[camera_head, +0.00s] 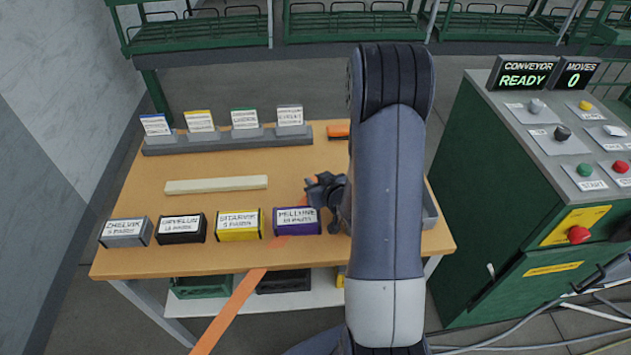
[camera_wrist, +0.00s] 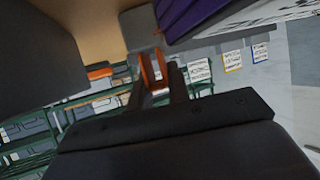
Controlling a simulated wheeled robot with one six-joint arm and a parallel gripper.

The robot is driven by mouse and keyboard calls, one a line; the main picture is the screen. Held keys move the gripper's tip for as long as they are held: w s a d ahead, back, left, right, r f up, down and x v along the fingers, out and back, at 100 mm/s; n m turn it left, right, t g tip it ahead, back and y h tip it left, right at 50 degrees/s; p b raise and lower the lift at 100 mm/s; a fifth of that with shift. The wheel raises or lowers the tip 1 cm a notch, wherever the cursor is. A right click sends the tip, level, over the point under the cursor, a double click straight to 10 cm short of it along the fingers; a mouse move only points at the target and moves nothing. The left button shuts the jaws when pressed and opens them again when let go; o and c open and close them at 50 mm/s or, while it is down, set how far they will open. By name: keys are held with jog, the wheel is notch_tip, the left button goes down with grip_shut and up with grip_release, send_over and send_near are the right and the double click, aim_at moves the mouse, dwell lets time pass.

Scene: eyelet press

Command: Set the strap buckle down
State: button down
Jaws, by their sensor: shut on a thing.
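My gripper (camera_head: 322,190) is over the right half of the wooden table, behind the purple labelled block. In the wrist view my gripper (camera_wrist: 160,72) is shut on a small orange piece, which I take as the strap buckle (camera_wrist: 160,66). In the head view only a small orange part of the buckle (camera_head: 311,181) shows at the fingers. An orange strap (camera_head: 235,300) runs from near the purple block across the table's front edge to the bottom of the picture. Whether it joins the buckle is hidden.
Grey, black, yellow and purple (camera_head: 297,221) labelled blocks line the table's (camera_head: 150,262) front. A cream bar (camera_head: 216,185) lies behind them. A grey rack (camera_head: 230,137) holds cards. An orange object (camera_head: 338,131) lies at the back. A green control cabinet (camera_head: 470,190) stands right, reading READY.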

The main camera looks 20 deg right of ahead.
jog(key=shift+f, duration=0.2)
jog(key=c, duration=1.3)
grip_release()
jog(key=shift+r, duration=0.1)
jog(key=shift+r, duration=0.1)
